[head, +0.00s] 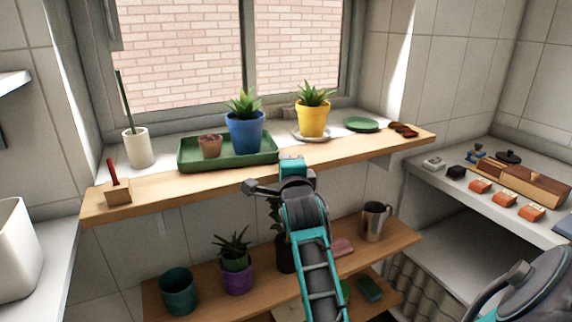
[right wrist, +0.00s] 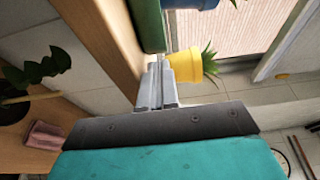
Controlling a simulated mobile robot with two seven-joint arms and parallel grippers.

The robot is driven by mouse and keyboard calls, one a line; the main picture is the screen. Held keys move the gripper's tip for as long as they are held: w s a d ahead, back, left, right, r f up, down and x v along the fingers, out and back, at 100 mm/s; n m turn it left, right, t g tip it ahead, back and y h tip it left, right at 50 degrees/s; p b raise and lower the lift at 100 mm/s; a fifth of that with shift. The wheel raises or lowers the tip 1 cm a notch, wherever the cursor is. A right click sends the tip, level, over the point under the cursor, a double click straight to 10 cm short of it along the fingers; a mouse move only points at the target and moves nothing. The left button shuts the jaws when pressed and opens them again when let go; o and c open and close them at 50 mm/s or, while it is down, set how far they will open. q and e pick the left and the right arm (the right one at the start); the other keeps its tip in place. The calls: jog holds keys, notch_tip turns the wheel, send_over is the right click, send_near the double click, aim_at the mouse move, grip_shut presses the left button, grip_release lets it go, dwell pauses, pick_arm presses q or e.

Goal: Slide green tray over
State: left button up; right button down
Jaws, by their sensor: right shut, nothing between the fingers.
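The green tray (head: 240,161) lies on the upper wooden shelf below the window. It holds a blue pot (head: 246,132) with a spiky plant and a small terracotta pot (head: 209,147). My right gripper (head: 291,160) is at the tray's right end, by the shelf's front edge. In the right wrist view its fingers (right wrist: 157,82) are together and empty, close to the end of the green tray (right wrist: 148,25). I cannot tell whether they touch it. In the head view the fingers are mostly hidden behind the gripper body. My left gripper is out of view.
Right of the tray, a yellow pot (head: 312,119) stands on a saucer, with a green plate (head: 361,124) beyond. A white cup (head: 138,147) and a wooden block with a red handle (head: 117,190) stand left. The lower shelf (head: 207,284) holds pots and a metal mug (head: 375,222).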

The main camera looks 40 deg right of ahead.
aim_at(272, 157)
jog(key=shift+w, duration=0.25)
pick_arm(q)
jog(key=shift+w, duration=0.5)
pick_arm(e)
jog(key=shift+w, duration=0.1)
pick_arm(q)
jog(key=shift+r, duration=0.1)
pick_arm(e)
jog(key=shift+r, duration=0.1)
jog(key=shift+w+a+b, duration=0.25)
jog(key=shift+w, duration=0.65)
jog(key=shift+w+a+b, duration=0.25)
jog(key=shift+w, duration=0.65)
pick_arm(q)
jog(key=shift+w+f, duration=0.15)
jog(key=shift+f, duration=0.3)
pick_arm(e)
jog(key=shift+s, duration=0.1)
